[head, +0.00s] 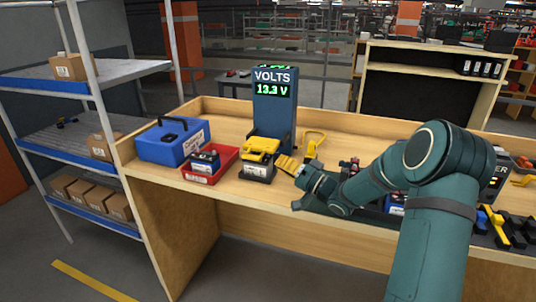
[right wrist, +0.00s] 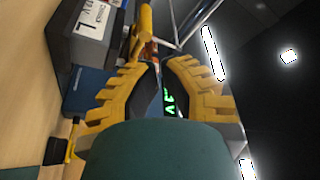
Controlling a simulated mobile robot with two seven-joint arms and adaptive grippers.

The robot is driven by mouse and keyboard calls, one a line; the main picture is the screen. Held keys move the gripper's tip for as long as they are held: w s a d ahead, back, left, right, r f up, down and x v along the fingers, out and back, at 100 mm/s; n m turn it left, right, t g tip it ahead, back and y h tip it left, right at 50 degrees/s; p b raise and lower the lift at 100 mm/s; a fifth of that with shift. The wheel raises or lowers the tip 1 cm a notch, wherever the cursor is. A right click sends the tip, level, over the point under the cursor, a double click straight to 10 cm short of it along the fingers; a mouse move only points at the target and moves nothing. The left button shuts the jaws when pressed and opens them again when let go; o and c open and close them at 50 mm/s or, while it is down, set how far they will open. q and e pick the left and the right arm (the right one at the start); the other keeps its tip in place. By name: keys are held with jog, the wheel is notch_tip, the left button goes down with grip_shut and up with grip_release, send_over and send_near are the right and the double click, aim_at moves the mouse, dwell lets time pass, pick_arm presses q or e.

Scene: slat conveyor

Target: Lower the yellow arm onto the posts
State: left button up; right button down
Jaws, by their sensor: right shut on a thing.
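The tester (head: 275,118) is a blue upright with a display reading VOLTS 13.3 V. Its yellow arm (head: 259,146) lies low across the top of a dark battery (head: 256,172) with a pale label. The battery also shows in the right wrist view (right wrist: 85,35). Whether the arm touches the posts is hidden. My right gripper (head: 279,161) is beside the battery's right side, at the yellow arm. In the right wrist view my fingers (right wrist: 162,64) are close around a yellow bar (right wrist: 143,22) of the arm. My left gripper is not in view.
A red tray (head: 224,164) holding another battery (head: 205,160) stands left of the tester. A blue case (head: 172,142) is further left. A yellow loop-shaped thing (head: 314,141) stands behind my right gripper.

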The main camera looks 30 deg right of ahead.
jog(key=v, duration=0.4)
jog(key=shift+s+d+r, duration=0.15)
jog(key=shift+s+r, duration=0.2)
